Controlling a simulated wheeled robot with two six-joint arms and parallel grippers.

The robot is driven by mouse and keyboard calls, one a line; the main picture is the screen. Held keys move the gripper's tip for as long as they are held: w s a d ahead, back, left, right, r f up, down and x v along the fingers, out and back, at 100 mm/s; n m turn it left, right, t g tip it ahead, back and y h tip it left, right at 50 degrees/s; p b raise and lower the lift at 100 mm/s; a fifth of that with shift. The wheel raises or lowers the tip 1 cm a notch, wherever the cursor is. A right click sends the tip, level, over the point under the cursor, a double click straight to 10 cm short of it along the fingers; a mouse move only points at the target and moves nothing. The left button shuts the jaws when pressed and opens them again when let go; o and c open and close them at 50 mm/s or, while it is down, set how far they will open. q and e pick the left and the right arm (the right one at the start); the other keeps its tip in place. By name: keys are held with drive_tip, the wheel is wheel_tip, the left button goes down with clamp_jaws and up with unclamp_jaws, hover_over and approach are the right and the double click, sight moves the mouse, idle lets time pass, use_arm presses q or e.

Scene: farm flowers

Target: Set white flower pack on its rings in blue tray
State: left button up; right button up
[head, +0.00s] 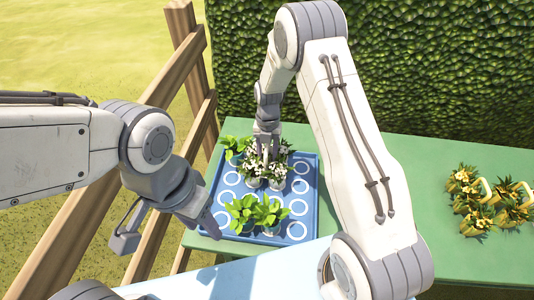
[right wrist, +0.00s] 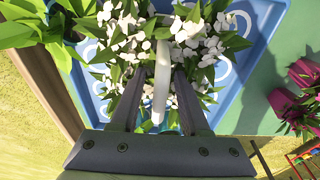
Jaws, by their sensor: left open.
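The white flower pack (head: 254,168), small pots with white blooms and dark leaves, is upright over the upper middle of the blue tray (head: 312,193). Its white handle (right wrist: 160,92) stands between my right fingers in the right wrist view, where white blooms (right wrist: 198,46) also show. White rings (head: 298,207) show empty along both sides of the tray. My left gripper (head: 170,241) is open and empty, left of the tray.
Green leafy plants stand in the tray at the front (head: 243,209) and back left (head: 234,146). Yellow flower packs (head: 478,200) lie on the green table (head: 435,170) at right. Magenta pots (right wrist: 292,95) show in the right wrist view. A wooden fence (head: 190,100) and hedge (head: 420,60) border the table.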

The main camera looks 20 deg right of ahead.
drive_tip(key=shift+r, duration=0.1)
drive_tip(key=r, duration=0.4)
drive_tip(key=w+r+b, duration=0.1)
drive_tip(key=r, duration=0.6)
drive_tip(key=shift+w+d+r, duration=0.2)
drive_tip(key=shift+d+r, duration=0.05)
drive_tip(key=shift+r, duration=0.05)
drive_tip(key=s+a+r+m, duration=0.4)
drive_tip(key=s+a+m, duration=0.15)
drive_tip(key=s, duration=0.25)
drive_tip(key=s+a+r+m, duration=0.5)
drive_tip(key=s+m, duration=0.2)
drive_tip(key=s+m+t, duration=0.1)
drive_tip(key=s+m, duration=1)
drive_tip(key=s, duration=0.5)
drive_tip(key=shift+d+m, duration=0.15)
drive_tip(key=shift+m, duration=0.2)
